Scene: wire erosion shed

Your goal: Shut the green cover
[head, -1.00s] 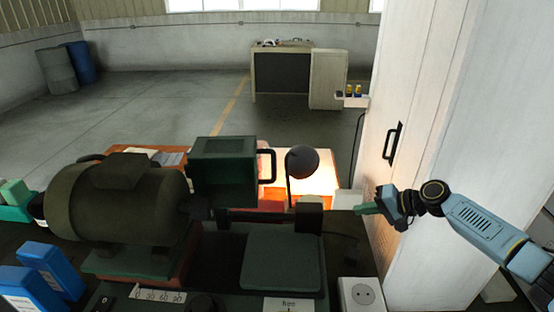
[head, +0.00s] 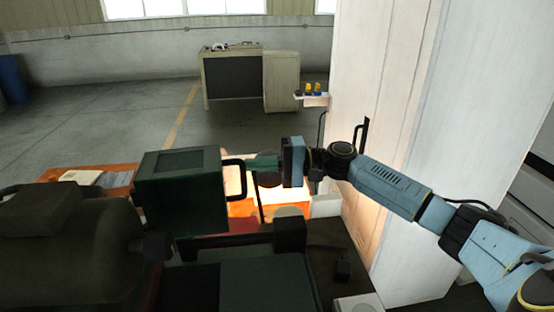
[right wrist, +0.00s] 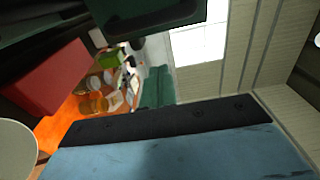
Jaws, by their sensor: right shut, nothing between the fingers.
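The green cover (head: 183,190) is a dark green box with a raised rim, standing up above the machine right of the motor. Its black handle (head: 240,180) sticks out on its right side. My right gripper (head: 254,163) comes in from the right with shut green fingers. In the head view the fingertips overlap or lie very close to the upper part of the handle; I cannot tell whether they touch. In the right wrist view the gripper's green fingers (right wrist: 157,86) point away, and a dark green part, likely the cover (right wrist: 150,12), hangs at the top. My left gripper is not in view.
A dark motor (head: 65,245) fills the lower left. A tall white cabinet (head: 400,90) stands close on the right. A desk (head: 235,80) is far back on open floor.

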